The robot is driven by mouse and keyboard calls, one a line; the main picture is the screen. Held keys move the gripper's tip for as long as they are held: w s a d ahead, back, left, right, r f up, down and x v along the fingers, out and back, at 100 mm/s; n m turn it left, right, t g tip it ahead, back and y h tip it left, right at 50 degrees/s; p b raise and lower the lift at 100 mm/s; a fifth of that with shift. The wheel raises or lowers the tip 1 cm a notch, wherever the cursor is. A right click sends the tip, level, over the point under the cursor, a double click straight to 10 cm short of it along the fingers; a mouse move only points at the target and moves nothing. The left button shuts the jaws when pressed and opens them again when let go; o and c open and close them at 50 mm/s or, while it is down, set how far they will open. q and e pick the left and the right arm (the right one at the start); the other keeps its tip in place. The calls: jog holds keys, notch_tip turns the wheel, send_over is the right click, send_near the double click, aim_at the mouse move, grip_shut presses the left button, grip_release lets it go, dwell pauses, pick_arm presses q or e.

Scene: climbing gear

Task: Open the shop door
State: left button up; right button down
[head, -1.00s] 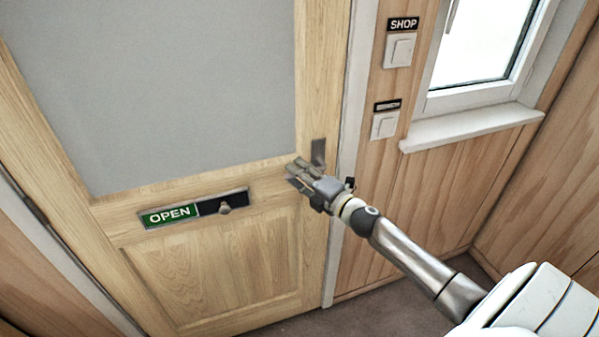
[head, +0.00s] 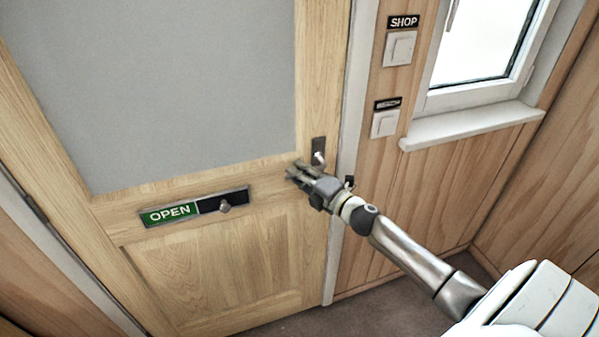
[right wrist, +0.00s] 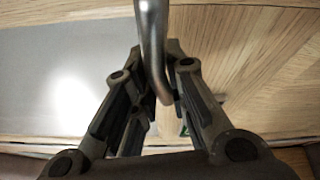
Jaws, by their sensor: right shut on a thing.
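The shop door (head: 215,275) is a pale wooden door with a large grey pane, and it looks shut in its white frame. Its handle has a dark plate (head: 318,150) near the door's right edge. In the right wrist view the metal lever (right wrist: 152,45) comes down between the fingers of my right gripper (right wrist: 158,95). In the head view the right gripper (head: 294,172) is at the handle, shut on the lever, and hides most of it. My left gripper is not in view.
A sliding sign (head: 170,214) on the door reads OPEN and has a small knob. Right of the frame are two switches, the upper (head: 400,48) labelled SHOP, the lower (head: 384,124) with a label too small to read. A window sill (head: 470,127) juts out at the right.

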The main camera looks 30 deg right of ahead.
jog(key=shift+r, duration=0.1)
jog(key=n+p, duration=0.1)
jog(key=f+n+g+p, duration=0.1)
jog(key=n, duration=0.1)
jog(key=shift+d+f, duration=0.25)
jog(key=shift+f, duration=0.05)
jog(key=shift+d+f+n+g+h+p, duration=0.35)
jog(key=shift+f+n+p, duration=0.3)
jog(key=shift+n, duration=0.2)
jog(key=shift+d+f+n+g+h+p, duration=0.35)
jog(key=shift+f+n+p, duration=0.25)
jog(key=shift+n, duration=0.25)
jog(key=shift+s, duration=0.15)
